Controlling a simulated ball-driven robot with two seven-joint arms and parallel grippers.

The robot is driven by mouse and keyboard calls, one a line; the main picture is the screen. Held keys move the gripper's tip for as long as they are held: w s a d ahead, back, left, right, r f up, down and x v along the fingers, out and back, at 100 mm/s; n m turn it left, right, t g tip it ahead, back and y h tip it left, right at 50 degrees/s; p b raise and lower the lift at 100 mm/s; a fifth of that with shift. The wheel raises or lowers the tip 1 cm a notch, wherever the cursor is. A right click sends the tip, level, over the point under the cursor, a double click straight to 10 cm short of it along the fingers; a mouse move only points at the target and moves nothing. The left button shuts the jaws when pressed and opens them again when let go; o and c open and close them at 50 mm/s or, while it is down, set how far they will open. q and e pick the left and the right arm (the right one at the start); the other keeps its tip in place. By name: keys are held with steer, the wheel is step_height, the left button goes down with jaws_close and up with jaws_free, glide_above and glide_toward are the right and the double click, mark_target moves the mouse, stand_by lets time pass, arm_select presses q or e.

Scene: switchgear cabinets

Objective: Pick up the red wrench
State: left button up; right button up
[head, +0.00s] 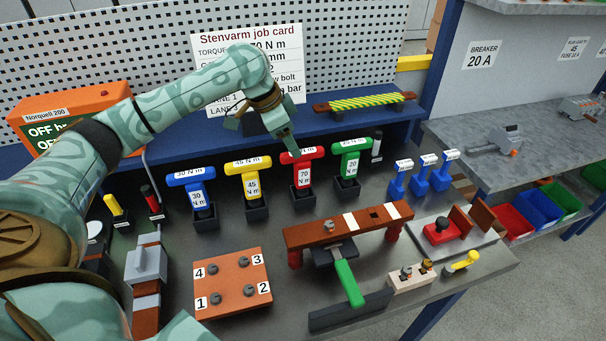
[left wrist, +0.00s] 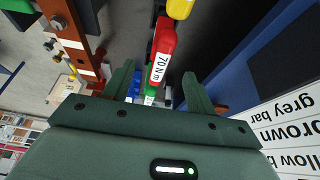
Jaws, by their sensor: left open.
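The red wrench (head: 303,172) is a T-shaped tool marked 70 N m. It stands upright in a dark holder, in the row of coloured wrenches at the back of the bench. My left gripper (head: 264,130) is open and empty, above and just left of the red wrench's top bar in the head view. In the left wrist view the red wrench (left wrist: 164,42) shows ahead, between the lines of the two open fingers (left wrist: 157,72). I cannot tell whether a finger touches it. My right gripper is not in view.
A yellow wrench (head: 250,182) and a blue wrench (head: 197,194) stand left of the red one, a green wrench (head: 349,165) close on its right. The job card (head: 225,42) and pegboard (head: 150,40) rise behind. A red-brown bar (head: 300,236) lies in front.

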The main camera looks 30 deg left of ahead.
mark_target(305, 160)
arm_select(q)
steer(key=x, duration=0.3)
steer(key=shift+w+f+b, duration=0.15)
steer(key=shift+f+b, duration=0.15)
steer(key=shift+b, duration=0.05)
steer(key=b+x, duration=0.2)
steer(key=x, duration=0.3)
steer(key=shift+w+d, duration=0.2)
steer(key=shift+w, duration=0.05)
steer(key=shift+r, duration=0.15)
steer(key=shift+c, duration=1.2)
jaws_close()
